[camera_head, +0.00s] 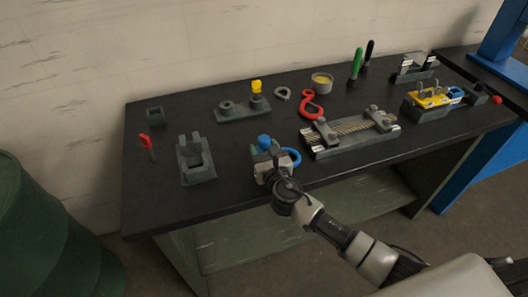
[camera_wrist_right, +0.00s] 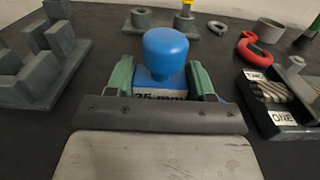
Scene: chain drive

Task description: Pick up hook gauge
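The hook gauge is a blue block labelled "25 mm" with a round blue knob (camera_wrist_right: 165,52) on top. The knob also shows in the head view (camera_head: 264,140), near the front of the dark bench. My right gripper (camera_head: 265,157) is down at the gauge. In the right wrist view its green fingers (camera_wrist_right: 162,78) stand on both sides of the block, with no clear gap. The gripper palm hides the block's lower part, and I cannot see whether it touches the bench. My left gripper is not in view.
A blue ring (camera_head: 291,156) shows just right of my right gripper. A grey slotted fixture (camera_head: 196,161) stands to the left, and a chain tray (camera_head: 349,136) to the right. A red hook (camera_head: 311,106) and a yellow-knobbed gauge stand (camera_head: 243,109) are behind.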

